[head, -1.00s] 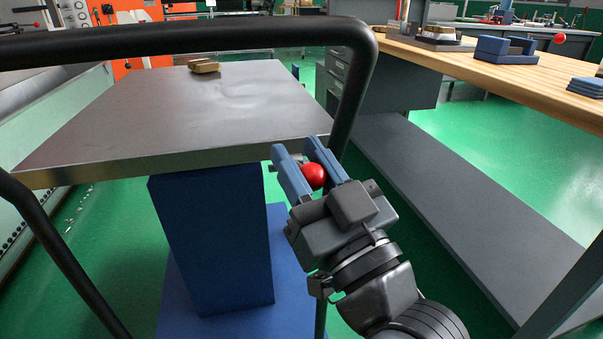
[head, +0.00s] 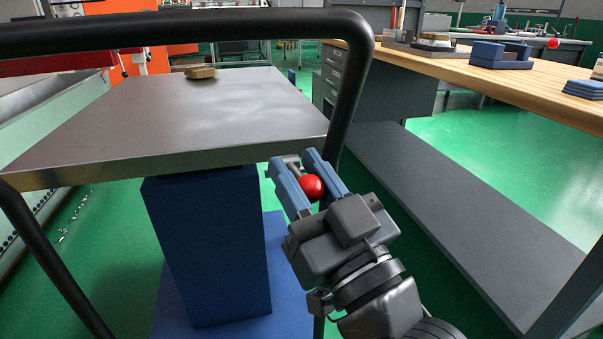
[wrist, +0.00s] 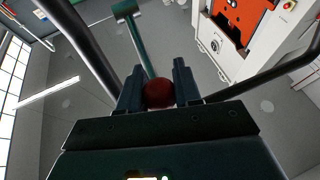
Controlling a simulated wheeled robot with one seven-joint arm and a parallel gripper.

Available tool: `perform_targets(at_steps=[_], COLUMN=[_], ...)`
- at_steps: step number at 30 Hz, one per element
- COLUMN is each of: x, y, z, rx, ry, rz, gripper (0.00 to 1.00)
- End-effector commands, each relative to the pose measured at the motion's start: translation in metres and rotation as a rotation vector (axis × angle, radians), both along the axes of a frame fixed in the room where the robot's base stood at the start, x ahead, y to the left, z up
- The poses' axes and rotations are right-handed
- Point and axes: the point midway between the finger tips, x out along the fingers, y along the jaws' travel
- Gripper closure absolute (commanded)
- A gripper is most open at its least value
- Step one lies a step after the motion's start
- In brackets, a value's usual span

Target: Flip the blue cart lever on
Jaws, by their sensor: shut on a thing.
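The blue cart has a blue column (head: 207,250) under a grey metal top (head: 190,125), and a black tube handle (head: 180,28) arches across the front. A red ball knob (head: 312,187) sits between the blue fingers of my gripper (head: 292,160), just below the top's front right corner. The gripper is shut on the knob. In the wrist view the dark red knob (wrist: 159,93) is seen between the two fingers.
Brass-coloured blocks (head: 200,72) lie at the far end of the cart top. A wooden workbench (head: 460,70) with a grey lower shelf (head: 450,220) stands to the right. Green floor (head: 490,150) shows beyond it. The handle's right upright is close beside my gripper.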

Motion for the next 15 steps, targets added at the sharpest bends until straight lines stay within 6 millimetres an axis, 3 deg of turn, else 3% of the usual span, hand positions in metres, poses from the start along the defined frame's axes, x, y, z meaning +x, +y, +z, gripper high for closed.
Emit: perform_targets(at_steps=[8,15], x=[-0.0009,-0.0008], y=[0.0016,0.0007], z=[-0.0004,-0.0005], rx=[0.0,0.0], ry=[0.001,0.001], rz=[0.004,0.002], gripper=[0.43,0.42])
